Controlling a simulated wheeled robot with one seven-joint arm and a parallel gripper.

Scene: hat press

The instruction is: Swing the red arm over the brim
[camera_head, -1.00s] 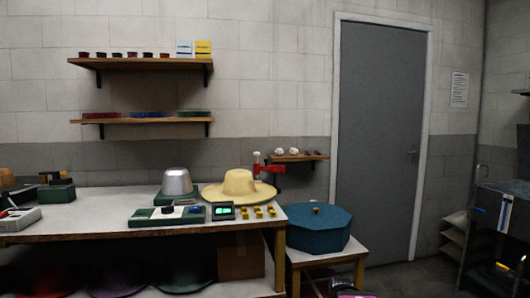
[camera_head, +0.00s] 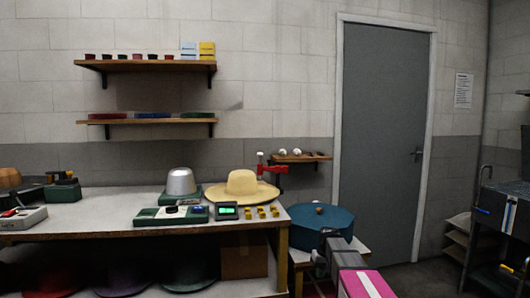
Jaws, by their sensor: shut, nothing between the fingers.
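A straw-coloured hat (camera_head: 241,188) with a wide brim sits crown up at the right end of the workbench. The red arm (camera_head: 275,169) is on a small red post just behind the hat's right side. From this view I cannot tell whether any of it lies above the brim. My gripper (camera_head: 328,240) is low at the right, in front of the teal octagonal box. It is shut, empty, and well apart from the hat and the red arm. Its fingertips are small and hard to make out.
The teal octagonal box (camera_head: 318,219) stands on a low stand right of the workbench (camera_head: 95,210). Yellow blocks (camera_head: 262,212) and a green-lit display (camera_head: 227,211) sit before the hat. A silver dome (camera_head: 180,182) stands left of it. A small wall shelf (camera_head: 303,157) is behind.

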